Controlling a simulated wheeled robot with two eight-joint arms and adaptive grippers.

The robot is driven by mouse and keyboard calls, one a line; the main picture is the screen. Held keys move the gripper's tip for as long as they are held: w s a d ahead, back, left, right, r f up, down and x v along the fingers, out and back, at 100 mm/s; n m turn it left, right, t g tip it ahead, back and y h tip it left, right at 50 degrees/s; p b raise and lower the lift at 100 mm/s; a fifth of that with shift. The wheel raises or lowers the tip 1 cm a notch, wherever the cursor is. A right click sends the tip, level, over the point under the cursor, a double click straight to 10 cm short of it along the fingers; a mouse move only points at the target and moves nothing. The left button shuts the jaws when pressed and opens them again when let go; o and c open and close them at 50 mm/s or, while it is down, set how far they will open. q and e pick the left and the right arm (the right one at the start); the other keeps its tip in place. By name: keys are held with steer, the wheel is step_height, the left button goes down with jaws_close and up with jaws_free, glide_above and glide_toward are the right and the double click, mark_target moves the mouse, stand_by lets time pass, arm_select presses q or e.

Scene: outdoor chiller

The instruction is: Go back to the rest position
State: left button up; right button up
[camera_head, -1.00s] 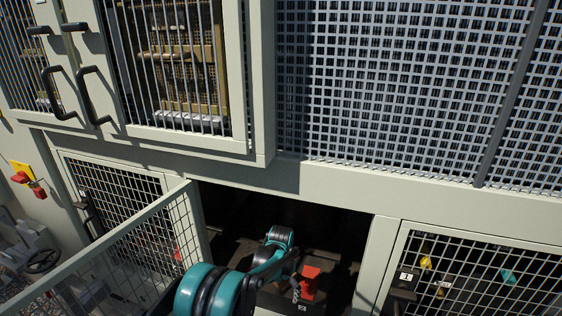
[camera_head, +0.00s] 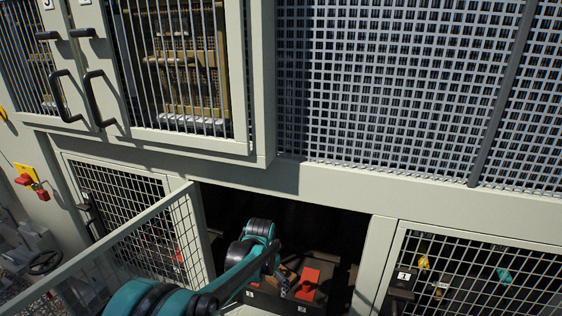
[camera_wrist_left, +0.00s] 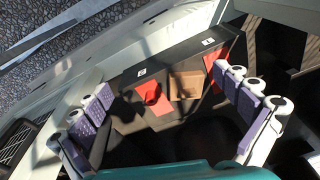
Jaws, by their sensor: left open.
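My left arm (camera_head: 240,262) comes in from the lower left and reaches into the open lower compartment (camera_head: 215,200) of the chiller cabinet. In the left wrist view my left gripper (camera_wrist_left: 167,84) is open, with its purple-padded fingers spread wide on both sides and nothing between them held. Beyond the fingers lies a dark panel with a red part (camera_wrist_left: 153,98) and a brown box-like part (camera_wrist_left: 186,86). In the head view a red block (camera_head: 309,282) shows just right of the arm; the fingers cannot be made out clearly there. My right gripper is not in view.
An open mesh door (camera_head: 150,235) stands out left of the compartment, close to my arm. A mesh door (camera_head: 480,275) covers the compartment on the right. Black handles (camera_head: 98,97) stick out at the upper left. A red-and-yellow switch (camera_head: 30,180) is at far left.

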arm_select(q)
steer(key=s+a+r+n+t, duration=0.3)
steer(key=s+a+r, duration=0.5)
steer(key=s+r, duration=0.45)
steer(key=s+a+f+n+t, duration=0.1)
steer(key=s+a, duration=0.4)
steer(key=s, duration=0.7)
steer(key=shift+n+t, duration=0.7)
steer(key=shift+n, duration=0.3)
steer(key=shift+s+a+f, duration=0.15)
steer(key=shift+s+f, duration=0.25)
steer(key=shift+s, duration=0.1)
steer(key=shift+c, duration=0.3)
